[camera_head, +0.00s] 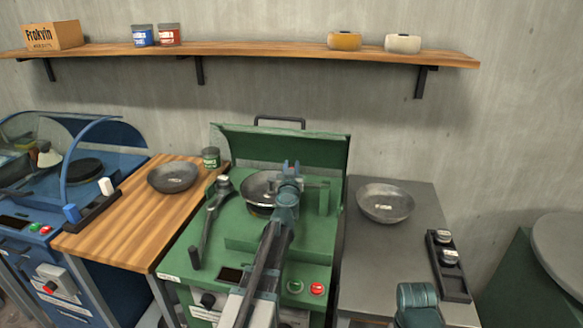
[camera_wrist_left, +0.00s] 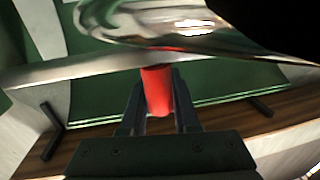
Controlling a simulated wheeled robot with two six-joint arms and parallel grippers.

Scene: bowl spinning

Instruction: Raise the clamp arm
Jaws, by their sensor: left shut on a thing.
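My left gripper (camera_head: 290,168) reaches over the green machine (camera_head: 250,243) from below, in front of its raised green cover. In the left wrist view, my left gripper (camera_wrist_left: 158,108) is shut on a red handle (camera_wrist_left: 157,90), which stands between its two fingers. A shiny metal bowl (camera_wrist_left: 150,22) is just beyond the handle. In the head view a metal bowl (camera_head: 258,188) sits in the machine, partly hidden by my gripper. The clamp arm is mostly hidden by my gripper and wrist, so its angle is unclear.
A grey lever (camera_head: 209,215) stands left of the machine's bowl. A dark bowl (camera_head: 173,177) is on the wooden table at left. Another bowl (camera_head: 385,203) and a black tray (camera_head: 447,268) lie on the grey table at right. A wooden shelf (camera_head: 260,48) runs along the wall.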

